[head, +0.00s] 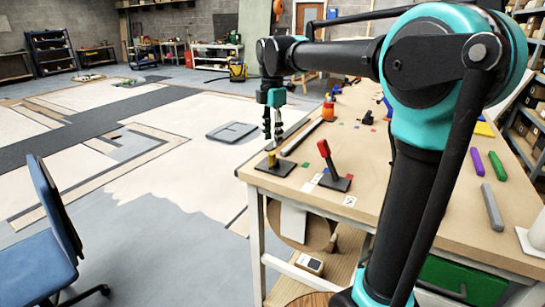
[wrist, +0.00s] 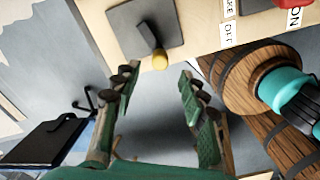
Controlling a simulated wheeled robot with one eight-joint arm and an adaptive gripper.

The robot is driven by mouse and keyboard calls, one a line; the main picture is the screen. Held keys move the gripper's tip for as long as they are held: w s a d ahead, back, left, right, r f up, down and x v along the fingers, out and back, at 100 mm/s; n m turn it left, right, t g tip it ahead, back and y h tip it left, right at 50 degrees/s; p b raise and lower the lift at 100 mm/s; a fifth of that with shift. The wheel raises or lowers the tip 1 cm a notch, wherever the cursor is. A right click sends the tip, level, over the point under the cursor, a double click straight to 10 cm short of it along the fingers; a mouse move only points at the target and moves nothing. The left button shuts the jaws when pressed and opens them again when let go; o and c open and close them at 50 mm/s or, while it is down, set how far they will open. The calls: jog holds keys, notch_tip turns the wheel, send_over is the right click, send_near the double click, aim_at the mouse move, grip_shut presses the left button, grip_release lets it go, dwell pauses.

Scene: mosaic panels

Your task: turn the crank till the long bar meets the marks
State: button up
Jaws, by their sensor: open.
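The crank appears to be the small device with a dark square base (wrist: 122,28) and a yellow knob (wrist: 160,60), at the table's near left corner. In the head view its yellow part (head: 272,159) stands upright. My gripper (head: 273,136) hangs just above it, fingers pointing down. In the wrist view my gripper (wrist: 160,103) is open and empty, with the knob beyond the fingertips, not between them. A long dark bar (head: 302,137) lies on the table beyond the crank. I cannot tell which marks belong to it.
A red-handled lever (head: 325,152) stands close right of the crank, near ON and OFF labels (wrist: 228,34). Colored bars (head: 492,207) lie at the table's right. A blue chair (head: 45,215) stands left. Floor left of the table is mostly open.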

aim_at(273, 152)
notch_tip(273, 152, down, 8)
jog(key=shift+r, duration=0.1)
dwell(0.4)
grip_shut()
